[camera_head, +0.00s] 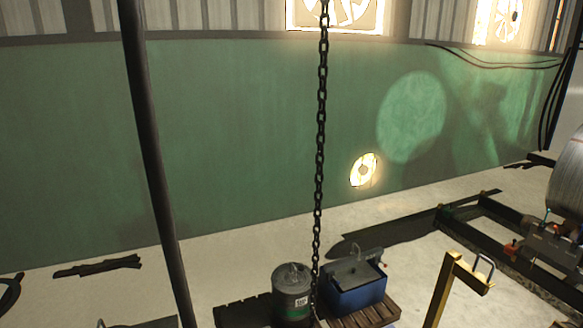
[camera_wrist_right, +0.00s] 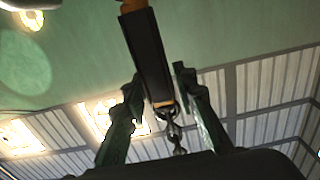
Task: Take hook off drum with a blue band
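A grey-green drum (camera_head: 291,294) with a white label stands on a wooden pallet at the bottom centre of the head view. I cannot make out a blue band on it. A dark chain (camera_head: 320,120) hangs from above down to the drum's right side; its lower end and any hook there are unclear. In the right wrist view, my right gripper (camera_wrist_right: 160,78) has its two fingers apart. A black bar with orange ends (camera_wrist_right: 150,55) shows between them, with chain links (camera_wrist_right: 172,130) at its lower end. A gap shows beside the right finger. My left gripper is not in view.
A blue box with a grey top (camera_head: 355,290) stands right of the drum on the pallet (camera_head: 240,313). A yellow post (camera_head: 440,290) stands further right. A dark pole (camera_head: 150,150) crosses the left side. A machine on a dark frame (camera_head: 530,240) is at the right.

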